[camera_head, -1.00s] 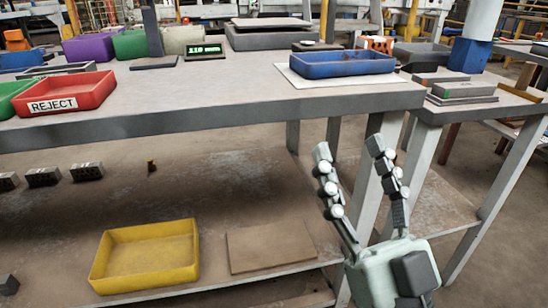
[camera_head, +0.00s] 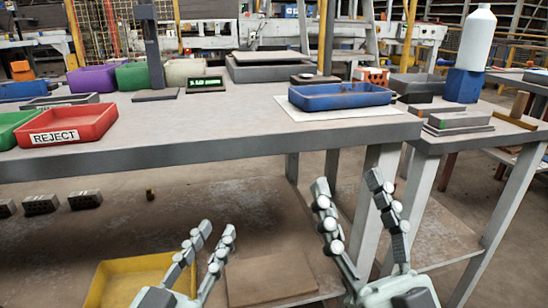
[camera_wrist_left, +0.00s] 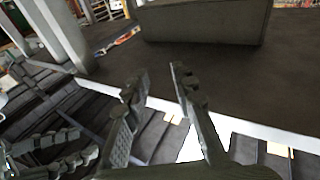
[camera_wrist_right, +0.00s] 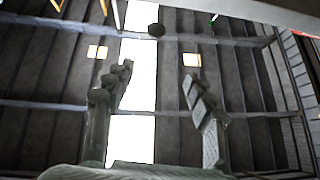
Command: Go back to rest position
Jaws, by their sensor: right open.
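My left gripper (camera_head: 216,236) is in the lower middle of the head view, in front of the bench, with its fingers apart and nothing between them. It also shows open and empty in the left wrist view (camera_wrist_left: 158,75). My right gripper (camera_head: 347,184) stands further right, before the bench's right leg, fingers spread and empty. The right wrist view shows its open fingers (camera_wrist_right: 157,80) with nothing between them. Both grippers point upward in the head view and are apart from each other.
The workbench (camera_head: 240,152) carries a red REJECT tray (camera_head: 70,128) and a blue tray (camera_head: 340,97). A yellow tray (camera_head: 110,280) and a flat brown board (camera_head: 268,285) lie on the lower shelf. Several hollow bricks (camera_head: 84,199) sit at the left. A white bottle (camera_head: 477,40) stands at back right.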

